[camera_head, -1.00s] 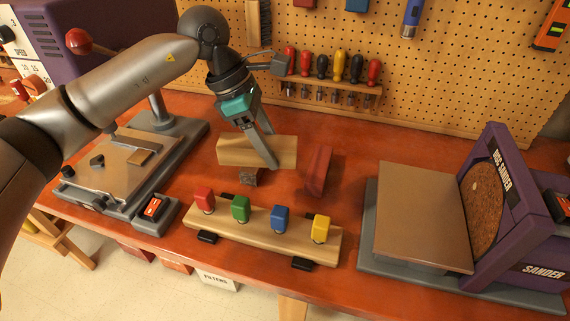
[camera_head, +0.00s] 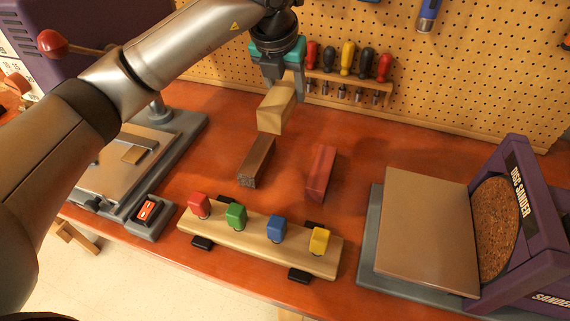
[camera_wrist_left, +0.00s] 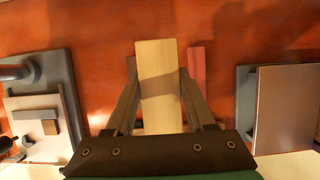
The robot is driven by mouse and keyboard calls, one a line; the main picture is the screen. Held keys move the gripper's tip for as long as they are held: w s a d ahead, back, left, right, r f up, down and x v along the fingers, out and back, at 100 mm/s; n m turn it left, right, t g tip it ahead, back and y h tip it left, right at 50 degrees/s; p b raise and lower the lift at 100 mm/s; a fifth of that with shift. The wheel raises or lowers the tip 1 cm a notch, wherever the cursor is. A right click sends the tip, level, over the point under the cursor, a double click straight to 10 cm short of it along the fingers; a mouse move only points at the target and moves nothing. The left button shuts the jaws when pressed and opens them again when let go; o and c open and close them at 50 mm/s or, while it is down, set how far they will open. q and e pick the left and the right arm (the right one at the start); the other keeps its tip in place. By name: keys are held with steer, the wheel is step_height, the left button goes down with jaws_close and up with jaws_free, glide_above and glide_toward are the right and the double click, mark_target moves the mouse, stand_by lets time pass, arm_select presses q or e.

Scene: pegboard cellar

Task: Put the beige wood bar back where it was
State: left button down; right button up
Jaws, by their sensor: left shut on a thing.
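The beige wood bar (camera_head: 276,106) is held in my left gripper (camera_head: 279,84), raised above the bench near the pegboard. In the left wrist view the bar (camera_wrist_left: 159,75) stands lengthwise between the two fingers of the gripper (camera_wrist_left: 160,95), which are shut on it. A dark brown bar (camera_head: 256,161) lies on the bench below and a little left of the held bar. A red bar (camera_head: 320,173) lies to the right of the brown one; part of it shows in the wrist view (camera_wrist_left: 197,66). My right gripper is not in view.
A wooden board with red, green, blue and yellow knobs (camera_head: 258,243) lies at the bench front. A disc sander (camera_head: 425,232) stands right, a grey-based machine (camera_head: 183,135) left. A screwdriver rack (camera_head: 350,82) hangs behind. Bare bench lies around the bars.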

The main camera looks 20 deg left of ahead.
mark_target(288, 164)
arm_select(q)
step_height(288, 164, down, 19)
steer(key=shift+s+b, duration=0.1)
steer(key=shift+b, duration=0.4)
steer(key=c, duration=0.5)
jaws_free()
steer(key=p+v, duration=0.1)
steer(key=v, duration=1.1)
